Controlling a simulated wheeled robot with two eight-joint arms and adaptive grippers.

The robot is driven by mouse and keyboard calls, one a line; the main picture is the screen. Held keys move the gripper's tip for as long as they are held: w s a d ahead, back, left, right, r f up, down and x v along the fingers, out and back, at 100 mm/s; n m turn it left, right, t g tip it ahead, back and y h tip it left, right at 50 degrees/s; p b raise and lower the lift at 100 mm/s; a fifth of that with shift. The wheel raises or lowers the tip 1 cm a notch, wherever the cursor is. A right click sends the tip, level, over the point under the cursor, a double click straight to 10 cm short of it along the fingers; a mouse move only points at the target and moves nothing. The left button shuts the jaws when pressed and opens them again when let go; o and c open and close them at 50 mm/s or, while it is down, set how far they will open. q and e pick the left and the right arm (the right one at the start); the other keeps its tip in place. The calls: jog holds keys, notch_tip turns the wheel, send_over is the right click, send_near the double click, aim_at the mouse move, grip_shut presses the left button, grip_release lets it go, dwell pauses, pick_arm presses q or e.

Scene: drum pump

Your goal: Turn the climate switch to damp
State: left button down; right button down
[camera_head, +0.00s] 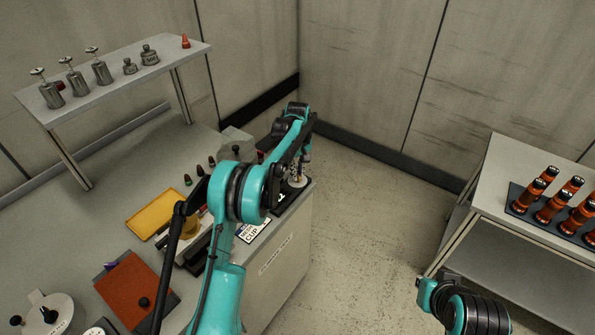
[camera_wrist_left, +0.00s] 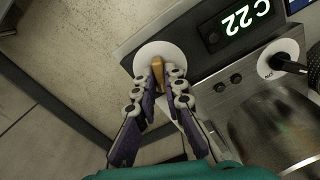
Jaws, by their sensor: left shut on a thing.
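The climate switch (camera_wrist_left: 157,65) shows in the left wrist view as a tan, narrow knob on a white round dial (camera_wrist_left: 147,52). Its markings are not readable. My left gripper (camera_wrist_left: 165,78) is shut on the knob, with a jointed finger on each side of it. In the head view my left gripper (camera_head: 297,172) is at the far right end of the bench, mostly behind my own arm, and the switch cannot be made out there. My right gripper is out of view; only part of my right arm shows at the lower right.
Beside the dial are a dark display (camera_wrist_left: 238,22) reading C22, small black buttons and another black-handled control (camera_wrist_left: 285,65). The bench holds a yellow tray (camera_head: 155,214) and an orange-brown board (camera_head: 133,285). A shelf (camera_head: 120,84) carries metal canisters. A side table (camera_head: 490,200) holds orange-black cylinders.

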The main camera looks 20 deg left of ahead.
pick_arm(q)
jog(key=shift+m+p, duration=0.45)
jog(key=shift+m, duration=1.85)
jog(key=c, duration=1.6)
grip_release()
notch_tip(320, 180, up, 12)
